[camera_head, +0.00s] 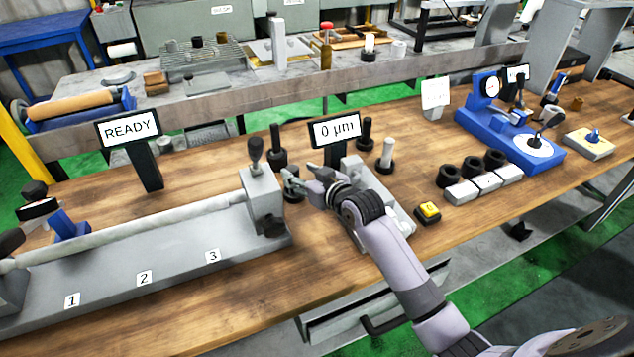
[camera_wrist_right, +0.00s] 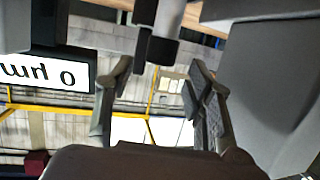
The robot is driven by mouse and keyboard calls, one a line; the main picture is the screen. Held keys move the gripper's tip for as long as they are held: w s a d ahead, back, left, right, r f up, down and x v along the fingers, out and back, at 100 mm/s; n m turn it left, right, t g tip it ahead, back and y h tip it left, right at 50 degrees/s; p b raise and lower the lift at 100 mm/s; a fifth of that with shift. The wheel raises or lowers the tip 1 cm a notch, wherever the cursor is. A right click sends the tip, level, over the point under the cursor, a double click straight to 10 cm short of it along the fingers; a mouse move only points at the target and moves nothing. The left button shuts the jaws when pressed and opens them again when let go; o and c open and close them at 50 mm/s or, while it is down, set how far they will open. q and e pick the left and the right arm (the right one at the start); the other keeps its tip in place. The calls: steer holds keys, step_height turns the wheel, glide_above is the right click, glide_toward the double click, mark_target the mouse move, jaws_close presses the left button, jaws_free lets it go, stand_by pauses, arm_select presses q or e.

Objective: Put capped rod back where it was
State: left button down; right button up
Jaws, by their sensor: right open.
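My right gripper (camera_head: 298,182) is open just right of the grey end block (camera_head: 262,192) and left of the "0 µm" display (camera_head: 334,130). In the right wrist view its two fingers (camera_wrist_right: 158,70) are spread apart with nothing gripped. A grey-and-black upright rod (camera_wrist_right: 158,35) shows beyond the fingertips there. In the head view, a dark upright rod (camera_head: 277,148) stands behind the gripper. Another dark rod (camera_head: 366,133) and a pale rod with a black base (camera_head: 387,154) stand right of the display. I cannot tell which is the capped rod. My left gripper is out of view.
A long pale bar (camera_head: 130,230) lies along the grey bed (camera_head: 180,275) marked 1, 2, 3. The "READY" display (camera_head: 128,130) stands behind it. A yellow button (camera_head: 428,210), black rings and blue gauges stand right. The front wooden strip is clear.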

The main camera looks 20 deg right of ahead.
steer(key=v, duration=0.9)
